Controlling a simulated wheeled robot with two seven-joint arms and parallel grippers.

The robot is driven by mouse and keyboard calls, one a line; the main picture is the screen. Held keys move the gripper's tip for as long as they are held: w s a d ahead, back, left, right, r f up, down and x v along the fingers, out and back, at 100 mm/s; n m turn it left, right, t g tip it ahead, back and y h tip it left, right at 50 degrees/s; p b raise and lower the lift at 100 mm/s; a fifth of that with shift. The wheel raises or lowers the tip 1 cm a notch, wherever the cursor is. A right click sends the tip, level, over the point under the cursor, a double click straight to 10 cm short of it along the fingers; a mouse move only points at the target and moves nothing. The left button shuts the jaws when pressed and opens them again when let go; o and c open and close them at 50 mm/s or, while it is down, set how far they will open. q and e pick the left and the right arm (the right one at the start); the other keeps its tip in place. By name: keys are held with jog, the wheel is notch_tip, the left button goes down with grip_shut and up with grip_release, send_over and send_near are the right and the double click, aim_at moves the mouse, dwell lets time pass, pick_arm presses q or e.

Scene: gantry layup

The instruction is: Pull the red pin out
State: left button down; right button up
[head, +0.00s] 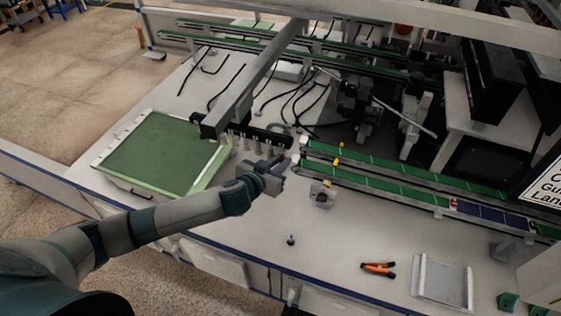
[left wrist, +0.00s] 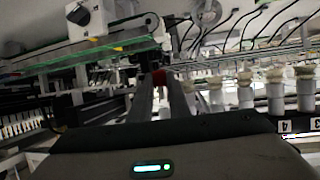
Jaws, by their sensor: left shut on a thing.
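My left gripper (head: 284,163) reaches in from the left to the near end of the green conveyor rails. In the left wrist view its two fingers (left wrist: 160,95) are shut on a small red thing, the red pin (left wrist: 159,76), which shows at the fingertips. Most of the pin is hidden by the fingers, so I cannot tell how far it sits in its seat. In the head view the pin is too small and covered to make out clearly. My right gripper is not in view.
Green conveyor rails (head: 380,183) run to the right of the gripper. A row of pale nozzles (left wrist: 245,90) stands close beside the fingers, under a grey beam (head: 255,80). A green board (head: 155,150) lies left. Orange-handled pliers (head: 378,268) and a tray (head: 442,283) lie on the front table.

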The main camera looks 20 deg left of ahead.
pick_arm(q)
jog(key=shift+f, duration=0.1)
jog(key=shift+f+b, duration=1.15)
jog(key=shift+f, duration=0.5)
